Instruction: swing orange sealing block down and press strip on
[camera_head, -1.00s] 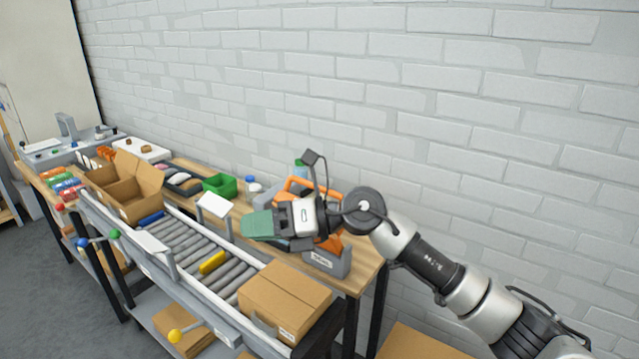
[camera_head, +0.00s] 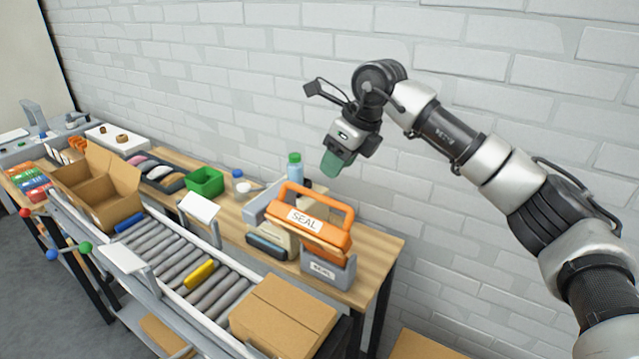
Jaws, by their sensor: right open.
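The orange sealing block (camera_head: 318,235) has a looped handle and a white "SEAL" label. It stands tilted on the wooden bench near its right end, above a grey holder (camera_head: 328,270) with a small label. A dark and cream piece (camera_head: 270,245) lies just left of the block; I cannot tell whether it is the strip. My right gripper (camera_head: 332,163) is open, with green fingers pointing down, above and behind the block and apart from it. Nothing shows between its fingers. My left gripper is not in view.
A roller conveyor (camera_head: 178,262) runs along the bench front, with a closed carton (camera_head: 284,316) at its near end and an open carton (camera_head: 100,190) at its far end. A brick wall backs the bench.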

